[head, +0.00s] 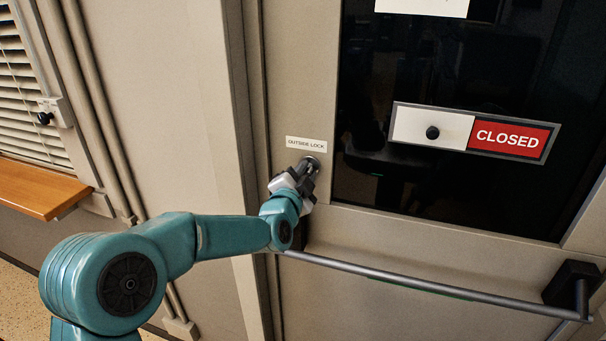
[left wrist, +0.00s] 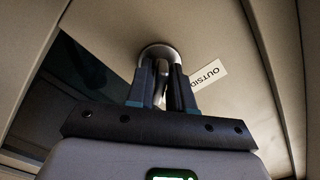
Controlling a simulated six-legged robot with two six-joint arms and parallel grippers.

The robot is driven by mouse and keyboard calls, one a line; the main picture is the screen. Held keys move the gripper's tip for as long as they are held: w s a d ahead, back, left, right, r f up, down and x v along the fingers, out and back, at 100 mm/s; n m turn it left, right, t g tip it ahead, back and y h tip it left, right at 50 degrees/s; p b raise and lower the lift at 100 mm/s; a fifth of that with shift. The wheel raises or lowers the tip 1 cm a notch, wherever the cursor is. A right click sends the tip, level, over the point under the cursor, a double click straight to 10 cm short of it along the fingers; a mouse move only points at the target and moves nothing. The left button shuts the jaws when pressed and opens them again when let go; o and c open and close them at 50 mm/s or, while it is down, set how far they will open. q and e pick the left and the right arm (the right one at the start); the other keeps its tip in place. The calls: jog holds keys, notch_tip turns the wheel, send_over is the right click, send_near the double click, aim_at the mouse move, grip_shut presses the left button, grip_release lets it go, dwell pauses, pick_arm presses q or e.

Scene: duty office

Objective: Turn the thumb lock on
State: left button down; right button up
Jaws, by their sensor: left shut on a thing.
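The thumb lock (head: 314,160) is a round metal fitting on the door, just under a white label reading OUTSIDE LOCK (head: 306,144). My left gripper (head: 304,172) is at the lock, its fingers shut on the thumb piece and hiding most of it in the head view. In the left wrist view the thumb piece (left wrist: 161,70) stands between the two dark fingers (left wrist: 161,88), in front of the round metal plate (left wrist: 160,52). The label shows tilted beside it (left wrist: 208,77). My right gripper is not in view.
A grey push bar (head: 430,288) crosses the door below the lock. A dark glass pane with a sliding sign reading CLOSED (head: 506,138) is to the right. A blind (head: 28,95) and a wooden sill (head: 40,188) are at the left.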

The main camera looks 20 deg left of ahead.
pick_arm(q)
jog(key=shift+m, duration=1.2)
jog(key=shift+r+m+p, duration=0.1)
jog(key=shift+m+p, duration=0.25)
jog(key=shift+m, duration=0.75)
jog(key=m, duration=0.3)
jog(key=shift+m, duration=0.4)
jog(key=c, duration=1.2)
grip_release()
jog(key=shift+s, duration=0.1)
